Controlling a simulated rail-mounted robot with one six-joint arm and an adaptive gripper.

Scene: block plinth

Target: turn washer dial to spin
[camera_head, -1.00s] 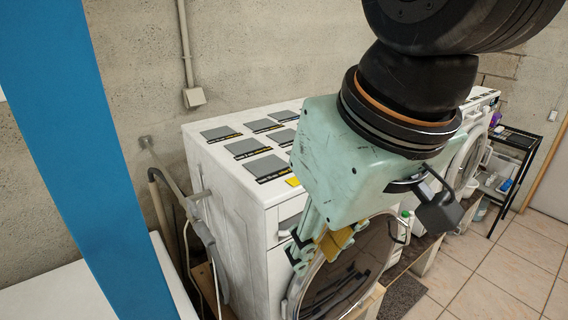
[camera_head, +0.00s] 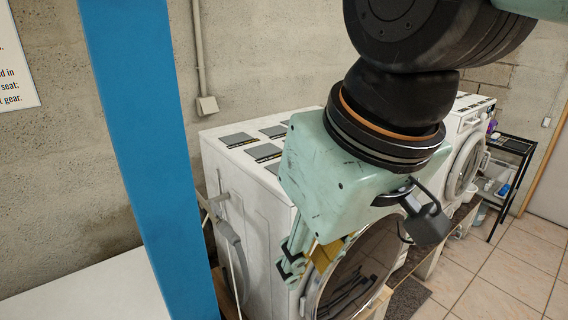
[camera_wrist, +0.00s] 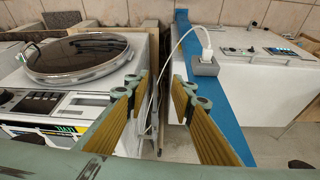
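The white washer (camera_head: 245,205) stands centre in the head view, with its round dark glass door (camera_head: 352,280) on the front. My gripper (camera_head: 293,272) hangs in front of the washer's upper front, near the left edge of the door, and hides most of its control panel. In the wrist view my gripper (camera_wrist: 160,88) is open, its two tan-padded fingers apart with nothing held between them. A washer door (camera_wrist: 80,55) and control panel (camera_wrist: 50,103) lie left of the fingers there. I cannot clearly make out the dial or its setting.
A blue post (camera_head: 140,150) stands left of the washer; the wrist view shows a grey socket box (camera_wrist: 205,66) with a white plug on it. Another white machine (camera_wrist: 255,80) is at right there. A black shelf rack (camera_head: 508,165) stands far right, beside open tiled floor.

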